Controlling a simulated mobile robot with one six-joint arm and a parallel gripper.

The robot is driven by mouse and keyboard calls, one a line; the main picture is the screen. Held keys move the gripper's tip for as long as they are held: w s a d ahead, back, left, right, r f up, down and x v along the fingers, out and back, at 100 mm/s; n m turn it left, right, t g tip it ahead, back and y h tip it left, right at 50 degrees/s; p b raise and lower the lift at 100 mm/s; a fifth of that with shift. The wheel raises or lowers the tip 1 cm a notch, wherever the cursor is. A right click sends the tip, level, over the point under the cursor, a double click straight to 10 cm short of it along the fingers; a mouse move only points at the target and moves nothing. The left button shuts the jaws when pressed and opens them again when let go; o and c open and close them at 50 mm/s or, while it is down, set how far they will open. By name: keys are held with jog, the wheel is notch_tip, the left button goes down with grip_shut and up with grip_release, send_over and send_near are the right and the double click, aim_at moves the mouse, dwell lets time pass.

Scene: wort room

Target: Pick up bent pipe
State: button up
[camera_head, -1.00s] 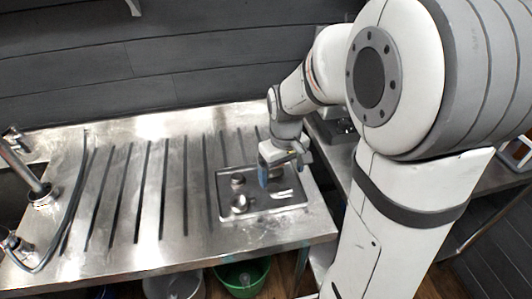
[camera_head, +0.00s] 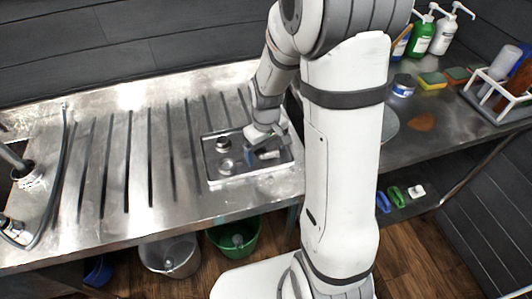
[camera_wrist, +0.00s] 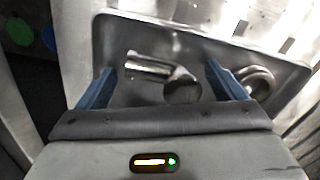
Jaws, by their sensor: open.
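The bent pipe (camera_wrist: 150,68) is a shiny metal elbow lying in a shallow metal tray (camera_wrist: 115,30). In the wrist view it lies between the two blue fingers of my gripper (camera_wrist: 160,70), with a gap on each side. The fingers are open and hold nothing. In the head view, my gripper (camera_head: 258,150) is low over the right part of the tray (camera_head: 212,183), partly covering what lies there. A round metal fitting (camera_wrist: 260,82) lies just right of the right finger. Two round metal parts (camera_head: 226,165) show at the tray's left side.
The tray stands on a ribbed steel drainboard (camera_head: 140,190) with a tap (camera_head: 28,172) at the left. A green bucket (camera_head: 235,237) and a grey bucket (camera_head: 170,255) stand below. Bottles (camera_head: 420,35) and sponges (camera_head: 432,80) are on a side counter at right.

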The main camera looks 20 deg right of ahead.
jog(key=shift+c, duration=0.4)
jog(key=c, duration=1)
